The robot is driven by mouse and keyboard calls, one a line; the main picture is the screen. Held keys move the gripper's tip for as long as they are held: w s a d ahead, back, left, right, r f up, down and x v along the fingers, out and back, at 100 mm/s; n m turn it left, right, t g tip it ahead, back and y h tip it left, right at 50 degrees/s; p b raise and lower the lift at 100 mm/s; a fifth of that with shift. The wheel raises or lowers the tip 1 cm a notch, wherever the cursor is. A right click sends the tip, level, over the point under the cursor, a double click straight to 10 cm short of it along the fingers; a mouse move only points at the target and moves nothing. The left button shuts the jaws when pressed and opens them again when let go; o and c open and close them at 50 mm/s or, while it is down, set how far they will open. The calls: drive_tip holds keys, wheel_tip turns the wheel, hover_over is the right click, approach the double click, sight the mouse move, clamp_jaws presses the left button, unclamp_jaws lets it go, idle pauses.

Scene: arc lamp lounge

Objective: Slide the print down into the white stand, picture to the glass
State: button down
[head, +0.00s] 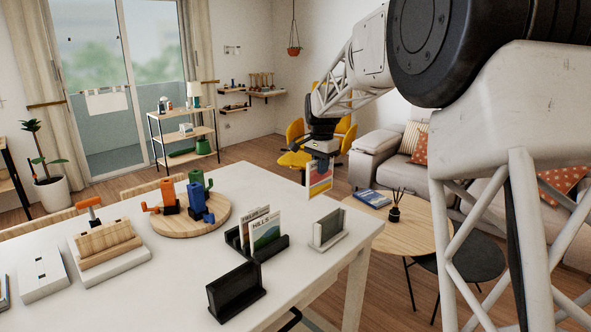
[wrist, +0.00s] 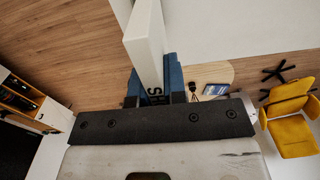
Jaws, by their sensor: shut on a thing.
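The print (head: 319,183) is a small card with a yellow, red and white picture side that faces the head camera. My gripper (head: 320,163) is shut on its upper edge and holds it roughly upright in the air. In the wrist view the print (wrist: 146,45) shows as a pale slab at the gripper's fingers (wrist: 154,90). The white stand (head: 328,230), with a greyish upright panel, is on the table near its right edge. The print appears above and a little left of it in the head view, apart from it. The stand's slot is hard to make out.
A black stand (head: 270,252) with prints, one marked HILLS (head: 266,232), is left of the white stand. Another black stand (head: 236,292) is nearer. A round wooden board (head: 183,222) bears coloured pieces. A low round table (head: 410,219) with a book and reed bottle stands beyond.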

drive_tip(key=d, duration=0.2)
drive_tip(key=s+d, duration=0.1)
drive_tip(key=shift+s+d+f, duration=0.1)
drive_tip(key=shift+d+f, duration=0.05)
drive_tip(key=shift+d, duration=0.2)
drive_tip(key=shift+f, duration=0.1)
drive_tip(key=shift+f, duration=2.75)
wheel_tip(320, 180, down, 7)
idle(4.2)
